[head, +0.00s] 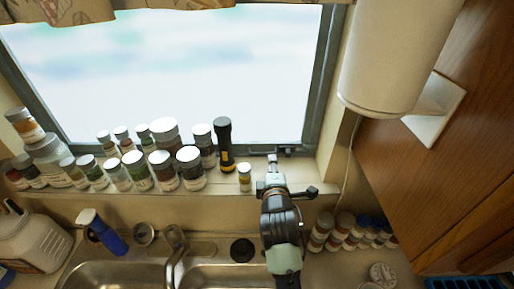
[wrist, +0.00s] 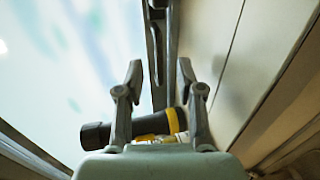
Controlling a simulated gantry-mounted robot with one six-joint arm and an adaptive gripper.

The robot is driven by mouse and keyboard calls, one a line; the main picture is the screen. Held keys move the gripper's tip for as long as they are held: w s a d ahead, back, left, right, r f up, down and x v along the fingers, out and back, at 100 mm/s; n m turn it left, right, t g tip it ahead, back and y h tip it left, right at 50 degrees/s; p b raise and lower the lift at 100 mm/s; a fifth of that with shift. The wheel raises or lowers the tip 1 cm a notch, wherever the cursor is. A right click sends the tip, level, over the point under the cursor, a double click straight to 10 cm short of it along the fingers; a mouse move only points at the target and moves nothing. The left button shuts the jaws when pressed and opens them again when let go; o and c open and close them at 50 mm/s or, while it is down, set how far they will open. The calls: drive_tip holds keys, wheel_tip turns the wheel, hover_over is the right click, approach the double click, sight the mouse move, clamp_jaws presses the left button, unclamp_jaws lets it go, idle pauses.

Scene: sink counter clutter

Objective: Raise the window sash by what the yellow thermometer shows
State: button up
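The window sash (head: 200,60) is a bright pane in a dark grey frame, with its bottom rail (head: 300,151) low behind the sill. A small fitting (head: 285,152) sits on that rail. In the wrist view the grey frame (wrist: 157,45) runs between and beyond my fingers. My gripper (head: 290,176) is over the right end of the sill, in front of the rail. The wrist view shows its two fingers (wrist: 159,72) spread apart, with nothing clearly held. Contact with the frame cannot be told. I cannot make out a yellow thermometer in either view.
A black and yellow flashlight (head: 224,145) stands left of my gripper and shows in the wrist view (wrist: 110,133). A small jar (head: 244,178) is close by. Several jars crowd the sill leftward. A paper roll (head: 395,60) and wooden cabinet (head: 450,150) are right.

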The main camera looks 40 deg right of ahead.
drive_tip(key=x, duration=0.7)
drive_tip(key=shift+w+d, duration=0.15)
drive_tip(key=shift+w, duration=0.15)
clamp_jaws()
